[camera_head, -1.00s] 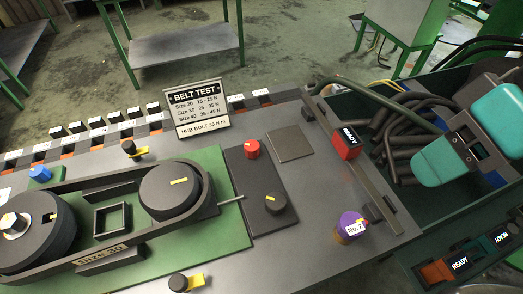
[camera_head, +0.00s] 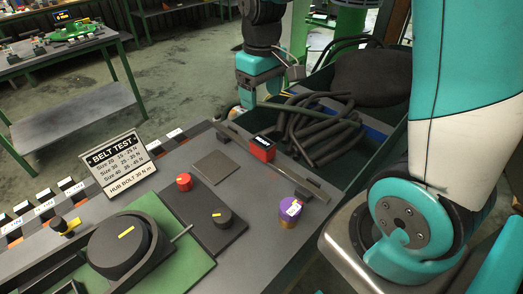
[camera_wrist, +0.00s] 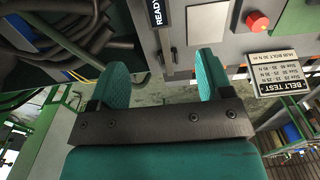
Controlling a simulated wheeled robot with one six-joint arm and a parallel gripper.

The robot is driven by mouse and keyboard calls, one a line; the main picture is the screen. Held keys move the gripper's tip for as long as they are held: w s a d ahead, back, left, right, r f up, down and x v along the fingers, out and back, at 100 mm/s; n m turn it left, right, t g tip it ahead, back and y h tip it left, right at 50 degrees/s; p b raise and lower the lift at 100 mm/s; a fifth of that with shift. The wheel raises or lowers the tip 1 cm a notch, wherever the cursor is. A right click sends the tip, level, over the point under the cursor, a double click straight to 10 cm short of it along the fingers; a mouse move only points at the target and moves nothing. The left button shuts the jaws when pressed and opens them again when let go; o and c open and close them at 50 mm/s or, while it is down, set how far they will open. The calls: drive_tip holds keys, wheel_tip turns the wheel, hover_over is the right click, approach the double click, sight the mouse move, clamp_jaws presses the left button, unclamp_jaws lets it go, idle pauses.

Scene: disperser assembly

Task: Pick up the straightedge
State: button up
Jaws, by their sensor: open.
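What looks like the straightedge is a long, thin grey bar (camera_head: 305,182) lying along the right edge of the bench in the head view. A red block with a READY label (camera_head: 262,148) stands beside it and hides part of it. My gripper (camera_head: 261,92) is open and empty, beyond the bench's far right corner, above the bin's near side. In the wrist view, my two teal fingers (camera_wrist: 162,80) are spread apart with nothing between them. A narrow dark strip runs down near the READY label there; I cannot tell surely if it is the straightedge.
A green bin with black hoses (camera_head: 320,135) stands beside the bench. A purple-topped cylinder (camera_head: 290,208), a red knob (camera_head: 184,181), a grey square plate (camera_head: 212,167) and the belt test sign (camera_head: 118,168) occupy the bench. A second table (camera_head: 65,95) stands far left.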

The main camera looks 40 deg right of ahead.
sight(263, 143)
wheel_tip(263, 143, down, 12)
drive_tip(key=shift+w+d+r+p, duration=0.1)
drive_tip(key=shift+d+p, duration=0.05)
drive_tip(key=shift+p, duration=0.7)
drive_tip(key=shift+f+p, duration=0.85)
drive_tip(key=shift+f, duration=1.9)
clamp_jaws()
